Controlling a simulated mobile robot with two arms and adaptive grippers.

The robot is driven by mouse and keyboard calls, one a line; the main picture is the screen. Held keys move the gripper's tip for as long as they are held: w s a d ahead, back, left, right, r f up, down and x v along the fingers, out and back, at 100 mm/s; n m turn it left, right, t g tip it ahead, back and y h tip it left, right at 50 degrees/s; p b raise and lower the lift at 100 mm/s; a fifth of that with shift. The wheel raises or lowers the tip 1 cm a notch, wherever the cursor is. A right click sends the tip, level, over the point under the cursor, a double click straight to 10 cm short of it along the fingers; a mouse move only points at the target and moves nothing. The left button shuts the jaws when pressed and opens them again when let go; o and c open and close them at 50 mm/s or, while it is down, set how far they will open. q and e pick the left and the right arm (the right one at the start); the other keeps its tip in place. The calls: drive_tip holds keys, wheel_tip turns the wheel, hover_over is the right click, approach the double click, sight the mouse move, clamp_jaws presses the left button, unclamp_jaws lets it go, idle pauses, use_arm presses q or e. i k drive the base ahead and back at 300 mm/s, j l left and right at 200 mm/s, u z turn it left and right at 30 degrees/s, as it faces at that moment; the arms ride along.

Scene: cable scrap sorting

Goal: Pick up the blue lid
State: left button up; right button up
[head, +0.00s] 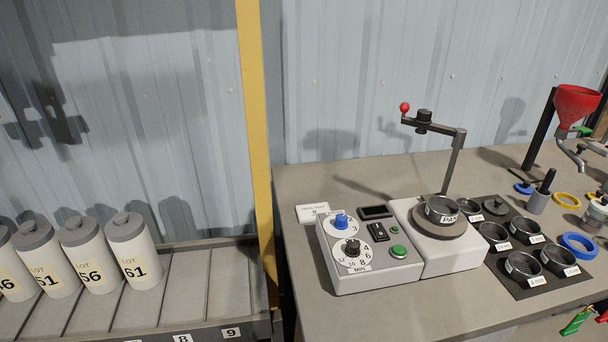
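I see no plain blue lid. The blue things in view are a large blue ring (566,241) lying at the right of the bench, a smaller blue ring (522,188) near the foot of the funnel stand, and a blue knob (341,221) on the white control box. I cannot tell whether either ring is a lid. Neither of my grippers is in view.
The grey bench (310,183) holds a white machine (455,261) with a crank arm, black cups on a dark mat (530,217), and a red funnel (575,103). Grey-capped bottles (133,255) stand on a left rack, past a yellow post (254,130). Green handles (576,320) show lower right.

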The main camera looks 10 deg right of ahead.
sight(526, 187)
drive_tip(key=z, duration=1.75)
